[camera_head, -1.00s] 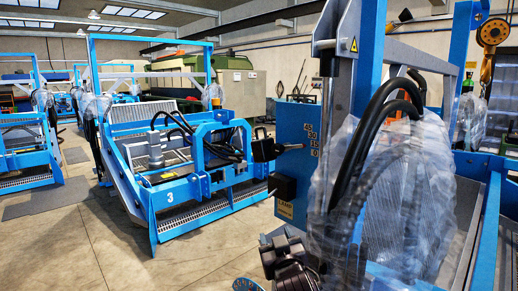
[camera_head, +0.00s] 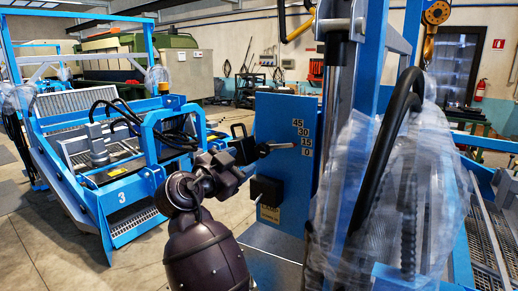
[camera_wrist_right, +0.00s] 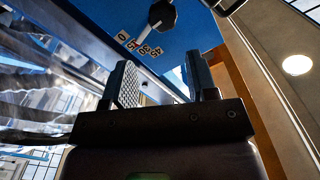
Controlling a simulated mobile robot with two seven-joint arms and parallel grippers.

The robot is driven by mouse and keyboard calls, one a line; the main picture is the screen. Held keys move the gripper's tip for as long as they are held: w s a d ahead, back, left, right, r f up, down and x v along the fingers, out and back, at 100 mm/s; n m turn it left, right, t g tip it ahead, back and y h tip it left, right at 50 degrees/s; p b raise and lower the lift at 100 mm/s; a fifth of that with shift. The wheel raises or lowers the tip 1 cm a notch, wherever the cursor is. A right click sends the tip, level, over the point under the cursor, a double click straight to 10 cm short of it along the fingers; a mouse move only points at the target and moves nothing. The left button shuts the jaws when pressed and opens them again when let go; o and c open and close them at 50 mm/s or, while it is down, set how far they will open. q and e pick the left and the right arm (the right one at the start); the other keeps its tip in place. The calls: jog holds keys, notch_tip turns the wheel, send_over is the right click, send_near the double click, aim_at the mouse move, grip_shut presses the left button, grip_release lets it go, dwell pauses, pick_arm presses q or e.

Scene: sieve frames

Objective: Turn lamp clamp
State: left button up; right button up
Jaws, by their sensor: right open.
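A dark clamp handle (camera_head: 243,147) with a pale pointer rod (camera_head: 278,147) sits on the blue panel (camera_head: 282,118), beside a scale marked 45, 30, 15, 0. The pointer is roughly level, by the lower numbers. A black block (camera_head: 265,190) sits below it. My right gripper (camera_head: 232,172) is just left of and below the handle; I see no clear grip on it. In the right wrist view the gripper (camera_wrist_right: 165,80) is open with nothing between its fingers, and a dark knob with a pale rod (camera_wrist_right: 161,14) shows beyond them. My left gripper is out of view.
Black hoses (camera_head: 385,130) and clear plastic wrap (camera_head: 415,185) stand right of the panel. A blue machine marked 3 (camera_head: 122,197) stands to the left. Concrete floor (camera_head: 70,255) is clear at lower left. A fire extinguisher (camera_head: 480,90) hangs at far right.

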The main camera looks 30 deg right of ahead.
aim_at(260, 151)
jog(key=p+x, duration=0.1)
jog(key=x, duration=0.5)
jog(key=p+x, duration=0.1)
jog(key=x, duration=0.2)
jog(key=shift+w+d+p, duration=0.15)
jog(key=shift+w+p, duration=0.15)
jog(key=shift+w, duration=0.15)
jog(key=shift+w+d+f, duration=0.1)
jog(key=shift+w+d, duration=0.05)
jog(key=shift+d, duration=0.3)
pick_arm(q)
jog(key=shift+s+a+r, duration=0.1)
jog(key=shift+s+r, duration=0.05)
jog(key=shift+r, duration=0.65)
pick_arm(e)
jog(key=c, duration=0.7)
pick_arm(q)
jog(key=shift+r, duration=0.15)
pick_arm(e)
jog(key=shift+o, duration=0.2)
